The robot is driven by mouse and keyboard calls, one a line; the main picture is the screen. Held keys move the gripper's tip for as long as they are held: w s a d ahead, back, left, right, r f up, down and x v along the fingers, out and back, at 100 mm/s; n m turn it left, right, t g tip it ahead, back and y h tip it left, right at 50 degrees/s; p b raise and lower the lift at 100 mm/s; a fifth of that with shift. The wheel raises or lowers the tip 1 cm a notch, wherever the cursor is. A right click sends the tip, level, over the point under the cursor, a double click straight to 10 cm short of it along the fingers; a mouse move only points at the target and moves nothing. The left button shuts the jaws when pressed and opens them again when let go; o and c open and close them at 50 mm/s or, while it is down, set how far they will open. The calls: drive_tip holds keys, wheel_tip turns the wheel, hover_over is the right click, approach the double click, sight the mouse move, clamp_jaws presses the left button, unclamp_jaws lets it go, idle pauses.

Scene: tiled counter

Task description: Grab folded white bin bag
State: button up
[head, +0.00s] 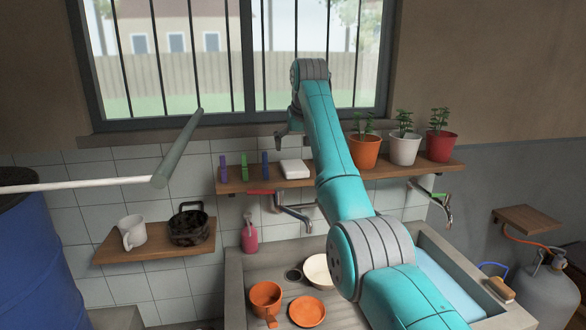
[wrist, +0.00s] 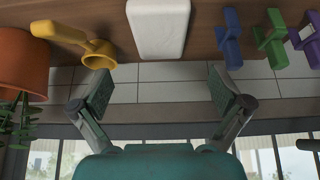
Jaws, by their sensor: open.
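The folded white bin bag (head: 294,168) lies flat on the wooden wall shelf below the window, as a small white block with rounded corners. In the wrist view the bag (wrist: 158,28) is at the top centre, partly cut off by the frame edge. My gripper (wrist: 163,92) is open and empty, with its two fingers spread wide. The bag lies beyond the fingertips, roughly centred between them, and does not touch them. In the head view my gripper (head: 287,140) is above the shelf, near the bag and in front of the window sill.
Purple (head: 223,170), green (head: 244,168) and blue (head: 265,166) pegs stand left of the bag. A yellow handled object (wrist: 82,42) is on its other side, beside an orange plant pot (head: 365,152). Window bars (head: 240,60) are close behind my arm. A tap (head: 290,210) sits below.

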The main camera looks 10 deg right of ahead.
sight(294, 165)
drive_tip(key=shift+x, duration=3.95)
drive_tip(key=shift+s+f, duration=0.2)
drive_tip(key=shift+f, duration=0.2)
drive_tip(key=c, duration=0.9)
